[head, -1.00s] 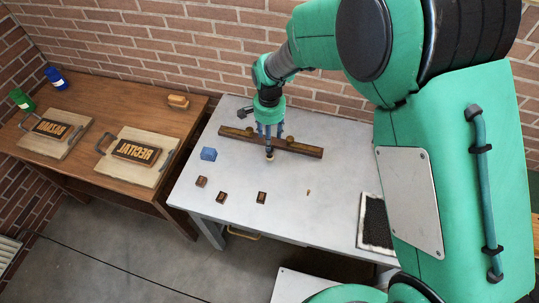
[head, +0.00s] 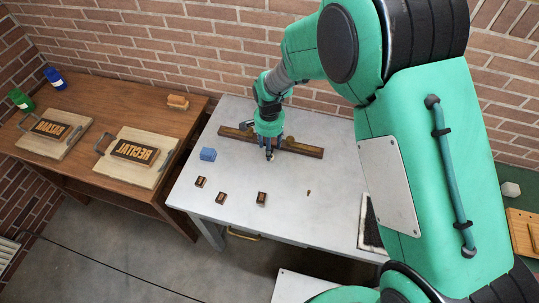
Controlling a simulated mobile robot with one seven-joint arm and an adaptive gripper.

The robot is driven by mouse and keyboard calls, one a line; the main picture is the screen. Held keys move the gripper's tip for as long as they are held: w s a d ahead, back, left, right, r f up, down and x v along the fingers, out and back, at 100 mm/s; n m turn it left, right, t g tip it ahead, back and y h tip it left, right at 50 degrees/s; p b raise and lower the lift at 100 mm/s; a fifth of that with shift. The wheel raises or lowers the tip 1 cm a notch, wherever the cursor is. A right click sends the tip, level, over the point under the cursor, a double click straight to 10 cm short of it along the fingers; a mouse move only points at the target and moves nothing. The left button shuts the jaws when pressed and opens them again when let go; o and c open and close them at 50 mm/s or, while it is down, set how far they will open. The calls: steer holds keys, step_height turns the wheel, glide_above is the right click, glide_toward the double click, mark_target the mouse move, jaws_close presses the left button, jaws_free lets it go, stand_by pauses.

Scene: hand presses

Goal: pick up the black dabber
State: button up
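My gripper (head: 269,147) points down over the metal table, in front of the dark brown bar. Its two blue fingers are apart, one on each side of a small upright piece, which looks like the black dabber (head: 269,156). The dabber is dark with a pale end and stands on the table. Most of it is hidden by my gripper. I see no finger clearly touching it.
A dark bar (head: 307,150) with brassy knobs lies behind. A dark-filled tray (head: 370,228) is at the right. The wooden table (head: 95,90) holds lettered boards.

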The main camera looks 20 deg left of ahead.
steer(key=shift+f+b, duration=0.45)
steer(key=shift+f, duration=1.9)
jaws_close()
steer(key=shift+r, duration=0.2)
steer(key=shift+w+r, duration=0.1)
steer(key=shift+r, duration=0.45)
step_height(320, 180, up, 2)
steer(key=shift+r+p, duration=0.15)
steer(key=shift+p, duration=0.3)
steer(key=s+d, duration=0.3)
steer(key=s, duration=0.1)
steer(key=s+d+p, duration=0.1)
steer(key=s+d, duration=0.2)
steer(key=s, duration=0.2)
steer(key=s+d+r, duration=0.1)
steer(key=s+d, duration=0.1)
steer(key=s, duration=0.2)
steer(key=shift+s+d+r, duration=0.1)
steer(key=shift+s+d, duration=0.15)
steer(key=shift+d, duration=0.15)
